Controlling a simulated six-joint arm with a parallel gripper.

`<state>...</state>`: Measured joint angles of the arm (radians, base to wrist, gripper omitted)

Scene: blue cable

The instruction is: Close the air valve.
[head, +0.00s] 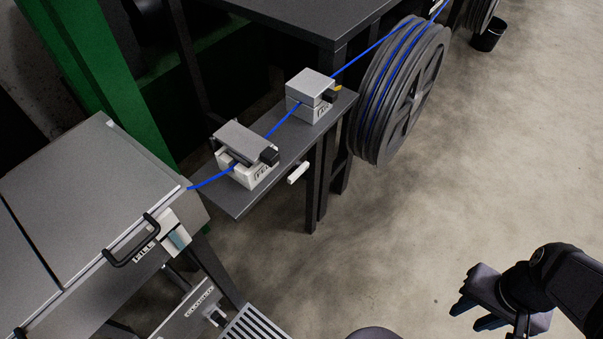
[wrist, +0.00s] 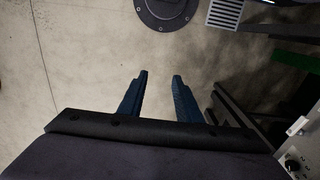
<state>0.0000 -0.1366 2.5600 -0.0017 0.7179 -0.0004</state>
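My gripper (head: 468,313) is at the lower right of the head view, above bare floor and well away from the machine. In the wrist view my gripper (wrist: 160,82) has its two blue fingers apart with only floor between them. No part is clearly marked as the air valve. A small white handle (head: 298,173) sticks out under the front edge of the shelf. A grey box with a label carries a dark knob (head: 216,317) at the lower left. A dark knob on a light panel (wrist: 292,164) shows at the lower right of the wrist view.
The blue cable (head: 281,121) runs from a large grey reel (head: 398,92) through two clamp blocks on the dark shelf (head: 240,205) into the grey machine cabinet (head: 70,210). A floor grate (head: 258,325) lies below. Open floor lies between the shelf and my gripper.

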